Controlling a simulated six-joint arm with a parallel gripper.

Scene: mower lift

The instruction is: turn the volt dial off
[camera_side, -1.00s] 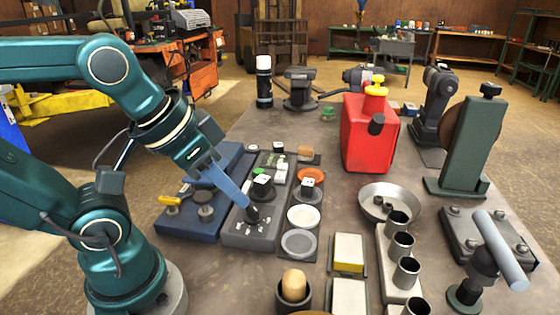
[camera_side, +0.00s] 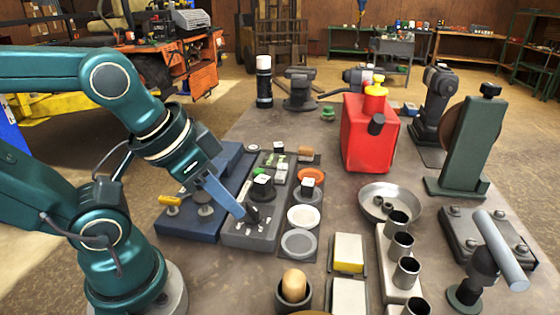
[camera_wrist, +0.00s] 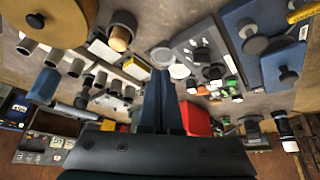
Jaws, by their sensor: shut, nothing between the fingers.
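A grey control panel (camera_side: 236,238) lies flat on the bench with several small knobs and switches. A black knob (camera_side: 254,213) stands near its front end; no lettering is readable, so I cannot tell whether it is the volt dial. Another black knob with a white top (camera_side: 263,184) stands farther back on the panel. My gripper (camera_side: 240,213) is shut and empty, its blue fingers slanting down right beside the front knob. Contact cannot be told. In the wrist view my gripper (camera_wrist: 161,75) is shut, and the panel (camera_wrist: 188,42) appears beyond and right of the fingertips.
A blue panel (camera_side: 190,228) with a yellow handle (camera_side: 170,200) lies left of the grey one. White and grey round dishes (camera_side: 303,216) sit just right of it. A red can (camera_side: 368,135), a metal bowl (camera_side: 390,202) and upright cups (camera_side: 406,272) stand farther right.

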